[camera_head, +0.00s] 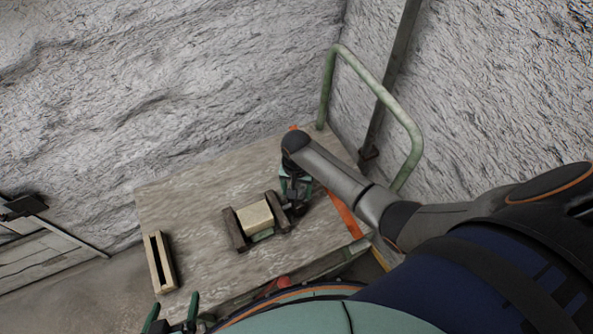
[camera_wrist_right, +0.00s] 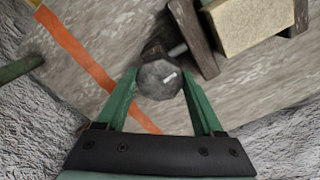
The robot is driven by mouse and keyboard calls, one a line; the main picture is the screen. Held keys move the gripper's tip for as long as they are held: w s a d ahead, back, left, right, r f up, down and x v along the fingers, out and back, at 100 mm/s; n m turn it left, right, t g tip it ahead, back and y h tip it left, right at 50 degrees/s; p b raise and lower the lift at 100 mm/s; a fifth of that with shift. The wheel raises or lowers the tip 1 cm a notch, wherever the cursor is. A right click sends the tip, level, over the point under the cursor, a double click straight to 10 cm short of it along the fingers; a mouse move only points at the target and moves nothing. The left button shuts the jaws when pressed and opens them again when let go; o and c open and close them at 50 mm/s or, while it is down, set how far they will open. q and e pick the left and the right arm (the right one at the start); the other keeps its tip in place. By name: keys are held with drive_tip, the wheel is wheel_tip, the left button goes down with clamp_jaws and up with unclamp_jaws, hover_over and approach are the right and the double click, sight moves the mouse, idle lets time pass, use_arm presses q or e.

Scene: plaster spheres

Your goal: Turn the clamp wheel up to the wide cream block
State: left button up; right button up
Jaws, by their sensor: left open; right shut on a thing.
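The wide cream block (camera_head: 256,216) sits between two dark brown clamp jaws on the board; it also shows at the top of the right wrist view (camera_wrist_right: 250,24). The jaw nearer the wheel (camera_wrist_right: 192,38) lies close along the block; I cannot tell whether they touch. The grey faceted clamp wheel (camera_wrist_right: 158,82) is on a short shaft outside that jaw. My right gripper (camera_wrist_right: 159,88) is shut on the wheel, one green finger on each side. In the head view the right gripper (camera_head: 292,190) partly hides it. My left gripper (camera_head: 172,313) is open and empty at the bottom edge.
The clamp stands on a worn wooden cart top (camera_head: 190,205). A slotted wooden holder (camera_head: 160,262) lies at its left. An orange strip (camera_head: 345,214) runs along the right side. A green rail (camera_head: 378,88) rises at the back right. Rough pale walls stand behind.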

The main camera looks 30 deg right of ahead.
drive_tip(key=m, duration=0.3)
drive_tip(key=shift+m, duration=0.4)
drive_tip(key=m, duration=0.4)
drive_tip(key=shift+w+d+m, duration=0.1)
drive_tip(key=shift+m, duration=0.2)
drive_tip(key=o, duration=1.4)
drive_tip(key=shift+c, duration=0.2)
drive_tip(key=shift+r, duration=0.1)
